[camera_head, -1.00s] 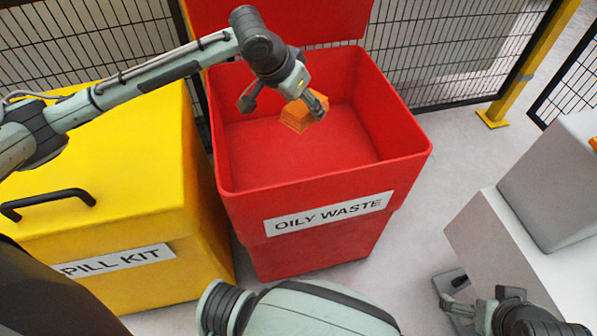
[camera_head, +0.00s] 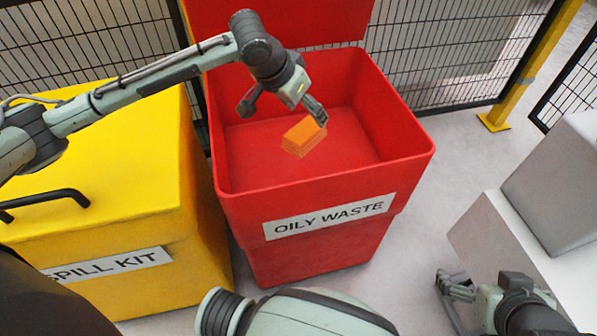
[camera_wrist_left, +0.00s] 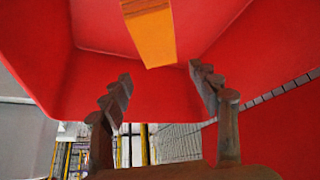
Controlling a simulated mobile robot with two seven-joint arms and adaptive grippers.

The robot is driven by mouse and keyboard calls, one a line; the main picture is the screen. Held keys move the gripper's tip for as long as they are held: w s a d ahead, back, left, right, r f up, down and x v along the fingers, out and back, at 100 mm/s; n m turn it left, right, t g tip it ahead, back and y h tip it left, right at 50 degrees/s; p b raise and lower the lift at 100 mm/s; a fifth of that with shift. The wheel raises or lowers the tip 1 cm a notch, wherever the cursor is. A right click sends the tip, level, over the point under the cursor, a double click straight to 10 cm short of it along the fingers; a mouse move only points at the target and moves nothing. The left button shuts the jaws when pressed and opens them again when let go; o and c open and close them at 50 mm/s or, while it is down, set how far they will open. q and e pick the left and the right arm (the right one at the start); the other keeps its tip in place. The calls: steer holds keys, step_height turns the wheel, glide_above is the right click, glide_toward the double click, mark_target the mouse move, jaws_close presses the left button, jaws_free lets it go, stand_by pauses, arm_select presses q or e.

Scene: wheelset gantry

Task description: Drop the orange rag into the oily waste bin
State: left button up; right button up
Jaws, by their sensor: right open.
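The orange rag (camera_head: 303,137), a small folded block, is inside the open red oily waste bin (camera_head: 325,205), below my left gripper (camera_head: 283,108). I cannot tell whether it rests on the bin's floor. My left gripper is open over the bin, its fingers spread wide. In the left wrist view the rag (camera_wrist_left: 152,35) lies beyond the open fingertips (camera_wrist_left: 160,78), apart from both. My right gripper (camera_head: 456,286) is open and empty at the lower right, beside a grey-white block.
A yellow spill kit box (camera_head: 120,215) with a black handle stands left of the bin. The bin's red lid (camera_head: 285,20) is raised behind it. Mesh fencing (camera_head: 450,50) and a yellow post (camera_head: 530,65) stand behind. A grey-white block (camera_head: 510,245) is at the right.

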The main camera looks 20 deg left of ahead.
arm_select(q)
steer(key=shift+o, duration=0.6)
steer(key=v, duration=1.2)
